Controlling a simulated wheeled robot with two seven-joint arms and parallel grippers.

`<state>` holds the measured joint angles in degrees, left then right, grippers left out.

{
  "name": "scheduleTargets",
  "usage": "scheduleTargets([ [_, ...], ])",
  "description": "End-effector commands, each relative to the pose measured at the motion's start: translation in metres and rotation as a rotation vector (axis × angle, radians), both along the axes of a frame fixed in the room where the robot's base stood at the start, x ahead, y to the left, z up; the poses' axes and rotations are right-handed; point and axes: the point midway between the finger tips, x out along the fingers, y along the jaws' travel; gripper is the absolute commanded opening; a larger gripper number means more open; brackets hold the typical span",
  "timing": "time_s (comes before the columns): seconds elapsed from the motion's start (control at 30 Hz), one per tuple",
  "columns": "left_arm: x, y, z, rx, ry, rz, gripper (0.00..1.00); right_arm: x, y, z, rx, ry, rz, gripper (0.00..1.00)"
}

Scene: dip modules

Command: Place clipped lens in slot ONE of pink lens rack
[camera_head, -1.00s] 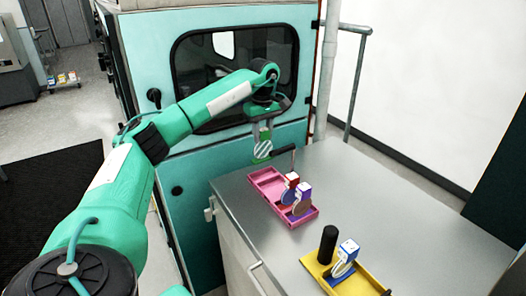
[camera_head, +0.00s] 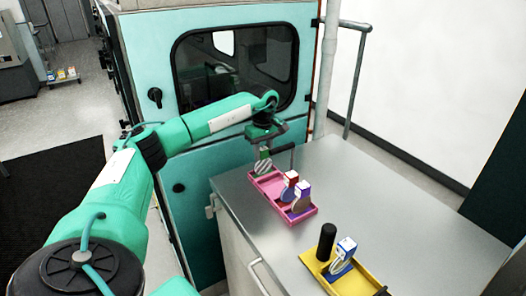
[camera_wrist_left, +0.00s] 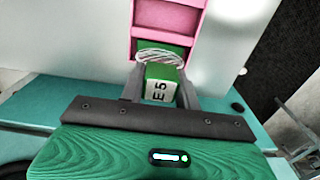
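My left gripper (camera_head: 264,148) is shut on a green clip marked E5 (camera_wrist_left: 161,86), which holds a striped round lens (camera_head: 262,167). The clipped lens hangs down over the far left end of the pink lens rack (camera_head: 311,214). In the left wrist view the clip sits between both fingers, and the pink rack (camera_wrist_left: 168,14) lies just past the lens. I cannot tell whether the lens touches the rack. A red-and-white clip (camera_head: 290,178) and a purple-and-white clip (camera_head: 303,190) with lenses stand in the rack's near part. My right gripper is not in view.
A yellow rack (camera_head: 375,282) at the near right holds a blue-and-white clip (camera_head: 345,248) with a lens. A black post (camera_head: 327,241) stands on it. The grey counter (camera_head: 400,200) right of the racks is clear. A teal cabinet with a dark window (camera_head: 200,80) stands behind my left arm.

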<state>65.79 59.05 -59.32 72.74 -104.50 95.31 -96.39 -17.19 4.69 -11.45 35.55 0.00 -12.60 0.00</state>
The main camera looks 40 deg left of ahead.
Motion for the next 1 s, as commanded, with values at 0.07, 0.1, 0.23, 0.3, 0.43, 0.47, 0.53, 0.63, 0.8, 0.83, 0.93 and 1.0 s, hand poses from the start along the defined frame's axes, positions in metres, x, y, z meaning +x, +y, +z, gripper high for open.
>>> scheduleTargets([
  [0.07, 0.0, 0.0, 0.0, 0.0, 0.001, 0.0, 0.48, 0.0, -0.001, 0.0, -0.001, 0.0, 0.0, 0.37],
  [0.1, 0.0, 0.0, 0.0, 0.0, 0.001, 0.0, 0.54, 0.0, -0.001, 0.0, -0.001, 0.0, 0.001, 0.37],
  [0.23, 0.0, 0.0, 0.0, 0.0, 0.001, 0.0, 0.54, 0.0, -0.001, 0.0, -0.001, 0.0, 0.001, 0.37],
  [0.3, 0.0, 0.0, 0.0, 0.0, 0.001, 0.0, 0.54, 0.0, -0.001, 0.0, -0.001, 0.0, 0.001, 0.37],
  [0.43, 0.0, 0.0, 0.004, 0.0, 0.0, 0.0, 0.54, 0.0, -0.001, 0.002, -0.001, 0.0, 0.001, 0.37],
  [0.47, 0.0, 0.0, 0.005, 0.0, 0.0, 0.0, 0.54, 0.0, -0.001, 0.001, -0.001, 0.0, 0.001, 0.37],
  [0.53, 0.001, 0.0, 0.011, 0.001, -0.001, 0.0, 0.54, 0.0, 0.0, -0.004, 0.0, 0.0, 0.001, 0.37],
  [0.63, 0.001, 0.0, 0.027, 0.001, -0.004, -0.001, 0.54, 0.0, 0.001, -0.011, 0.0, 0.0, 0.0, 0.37],
  [0.8, 0.001, 0.0, 0.065, 0.0, -0.004, -0.001, 0.54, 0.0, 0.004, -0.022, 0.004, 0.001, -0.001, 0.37],
  [0.83, 0.001, -0.001, 0.071, 0.0, -0.005, -0.001, 0.54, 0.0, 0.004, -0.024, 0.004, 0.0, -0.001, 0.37],
  [0.93, 0.001, 0.0, 0.09, -0.001, -0.003, 0.0, 0.54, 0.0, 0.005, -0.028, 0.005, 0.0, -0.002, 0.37],
  [1.0, 0.001, 0.0, 0.101, -0.001, -0.003, 0.0, 0.54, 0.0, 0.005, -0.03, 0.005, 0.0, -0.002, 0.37],
])
